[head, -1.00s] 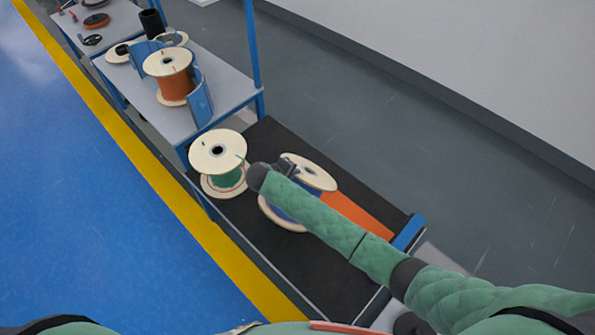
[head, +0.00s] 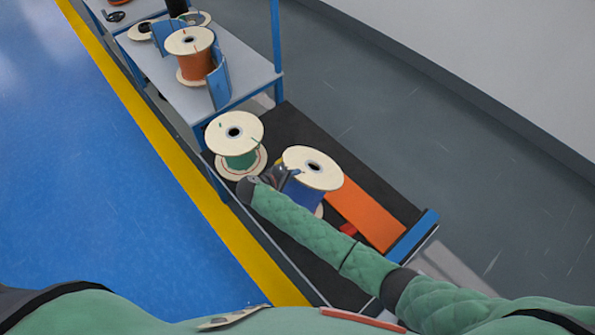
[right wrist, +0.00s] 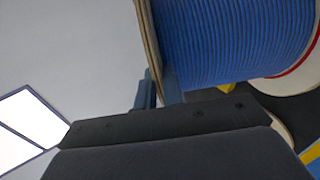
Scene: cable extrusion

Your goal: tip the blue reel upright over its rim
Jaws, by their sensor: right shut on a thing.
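The blue reel (head: 304,194) has pale wooden flanges and blue cable. In the head view it stands near upright on the black bed, with its upper flange facing up. I cannot tell whether its lower rim is fully flat, because my arm covers part of it. My right gripper (head: 288,173) is at the left edge of the upper flange, shut on that rim. In the right wrist view the gripper fingers (right wrist: 160,90) grip the flange edge beside the blue winding (right wrist: 235,40). My left gripper is not in view.
A green reel (head: 237,150) stands close on the left. An orange board (head: 368,212) lies to the right, before a blue end stop (head: 412,236). A small red piece (head: 348,229) lies nearby. An orange reel (head: 193,62) stands on the grey table (head: 150,57) behind.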

